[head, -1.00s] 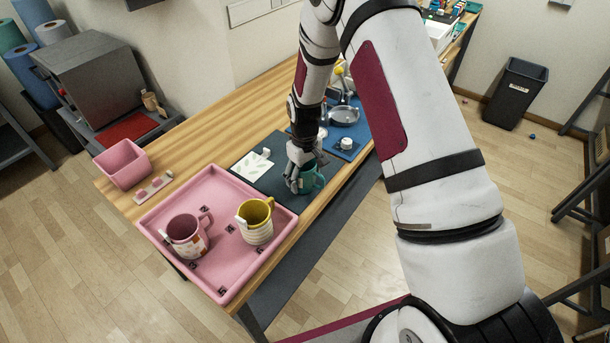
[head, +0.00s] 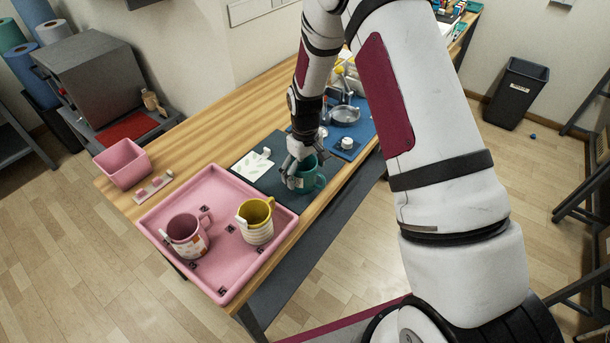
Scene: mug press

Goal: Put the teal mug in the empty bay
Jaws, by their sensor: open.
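The teal mug (head: 309,178) stands on the dark mat (head: 270,181) beside the pink tray, its handle towards the right. My gripper (head: 292,175) is open at the mug's left side, close to its rim; whether a finger touches the mug or reaches inside it I cannot tell. The pink tray (head: 219,272) holds a pink-and-white patterned mug (head: 186,238) at its left and a yellow-and-white mug (head: 257,226) at its right. Small dark markers show on the tray floor. The tray's back part and front strip are bare.
A pink bin (head: 123,165) and a small strip with pink pieces (head: 153,188) stand left of the tray. A white card (head: 252,164) lies on the mat. A blue mat (head: 352,145) with a metal pan (head: 345,115) lies behind my gripper. The table's front edge is close to the mug.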

